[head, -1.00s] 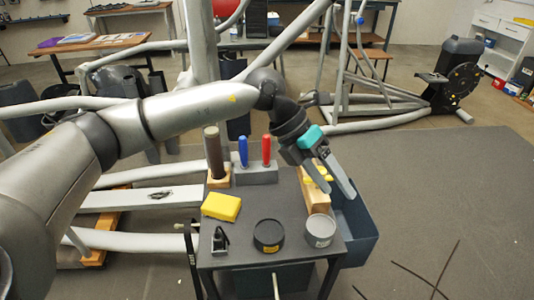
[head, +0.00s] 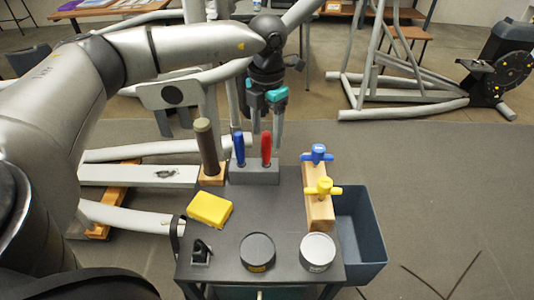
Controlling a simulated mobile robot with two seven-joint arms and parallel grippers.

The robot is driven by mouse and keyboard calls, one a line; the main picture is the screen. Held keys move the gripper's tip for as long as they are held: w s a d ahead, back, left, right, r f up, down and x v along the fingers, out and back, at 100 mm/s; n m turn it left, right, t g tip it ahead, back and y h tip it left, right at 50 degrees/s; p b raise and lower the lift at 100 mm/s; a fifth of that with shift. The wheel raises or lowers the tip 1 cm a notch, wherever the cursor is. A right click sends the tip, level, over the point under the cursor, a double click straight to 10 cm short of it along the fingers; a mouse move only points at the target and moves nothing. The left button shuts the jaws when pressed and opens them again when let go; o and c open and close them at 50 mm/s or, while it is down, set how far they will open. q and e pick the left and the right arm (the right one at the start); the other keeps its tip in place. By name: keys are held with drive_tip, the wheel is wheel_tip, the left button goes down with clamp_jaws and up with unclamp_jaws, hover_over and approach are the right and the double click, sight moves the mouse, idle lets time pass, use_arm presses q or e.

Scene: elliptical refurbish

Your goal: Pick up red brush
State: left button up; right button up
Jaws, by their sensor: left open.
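The red brush (head: 266,153) shows as a red handle standing upright in a grey holder block (head: 255,174) at the back of the dark table. Its lower end is hidden in the block. My left gripper (head: 267,137) points down at the back of the table. Its fingers are open, one to each side of the red handle's top in the picture. I cannot tell whether they are around the handle or behind it. My right gripper is not in view.
A blue handle (head: 239,150) stands left of the red one in the same block, with a dark rod (head: 208,147) beside it. A yellow block (head: 210,208), two round tins and a wooden stand (head: 318,208) with blue and yellow knobs share the table (head: 226,250). A bin (head: 362,240) hangs right.

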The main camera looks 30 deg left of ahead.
sight(266, 163)
use_arm(q)
drive_tip(key=shift+f, duration=1.7)
drive_tip(key=f, duration=0.2)
drive_tip(key=f+b, duration=0.1)
drive_tip(key=f, duration=0.1)
drive_tip(key=shift+w+a+f, duration=0.15)
drive_tip(key=shift+a+f, duration=0.05)
drive_tip(key=shift+f, duration=0.15)
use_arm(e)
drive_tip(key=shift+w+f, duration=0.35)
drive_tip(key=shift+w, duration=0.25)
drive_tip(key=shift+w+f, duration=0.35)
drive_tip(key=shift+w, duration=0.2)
use_arm(q)
drive_tip(key=c, duration=0.7)
clamp_jaws()
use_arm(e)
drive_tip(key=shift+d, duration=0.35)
